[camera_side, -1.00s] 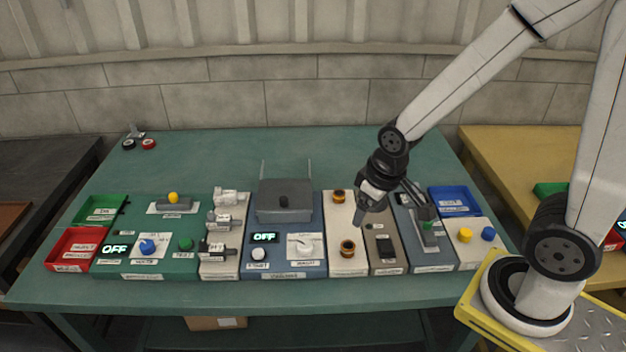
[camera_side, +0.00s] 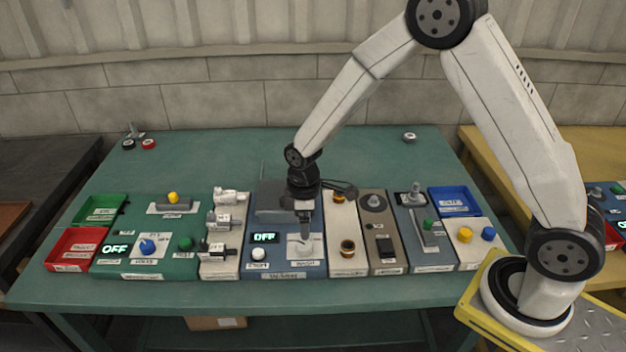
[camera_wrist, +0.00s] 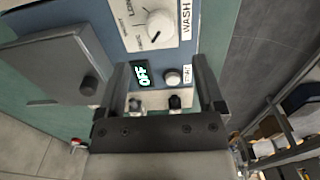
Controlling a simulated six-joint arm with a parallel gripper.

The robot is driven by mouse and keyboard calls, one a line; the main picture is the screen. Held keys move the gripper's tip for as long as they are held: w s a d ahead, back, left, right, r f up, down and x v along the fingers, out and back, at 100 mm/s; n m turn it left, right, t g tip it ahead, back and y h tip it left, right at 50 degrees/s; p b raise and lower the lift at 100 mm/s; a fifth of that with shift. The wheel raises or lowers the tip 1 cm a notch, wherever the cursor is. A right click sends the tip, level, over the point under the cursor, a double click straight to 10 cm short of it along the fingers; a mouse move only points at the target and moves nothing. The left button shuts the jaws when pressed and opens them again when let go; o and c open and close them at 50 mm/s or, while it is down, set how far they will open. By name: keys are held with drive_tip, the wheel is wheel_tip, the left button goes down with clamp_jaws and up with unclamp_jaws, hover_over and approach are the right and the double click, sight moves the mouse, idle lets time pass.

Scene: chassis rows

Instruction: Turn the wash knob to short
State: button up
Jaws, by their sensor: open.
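The wash knob (camera_wrist: 160,22) is a round white knob on a white plate with a WASH label, at the top of the wrist view. A small dark mark at its lower edge points toward a label too small to read for certain; another label on the plate seems to read LONG. In the side view the knob (camera_side: 305,249) is partly hidden by my gripper (camera_side: 305,230), which points down at it. In the wrist view my gripper (camera_wrist: 162,72) is open and empty, its fingers apart, with the knob beyond the fingertips. I cannot tell whether they touch it.
The blue washer panel also bears a lit OFF display (camera_wrist: 143,76), a white start button (camera_side: 259,254) and a grey lidded box (camera_wrist: 60,70). Connectors (camera_side: 218,222) stand on the left panel.

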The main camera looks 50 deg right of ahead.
sight(305, 245)
drive_tip(key=shift+f, duration=0.2)
drive_tip(key=shift+f, duration=3.75)
clamp_jaws()
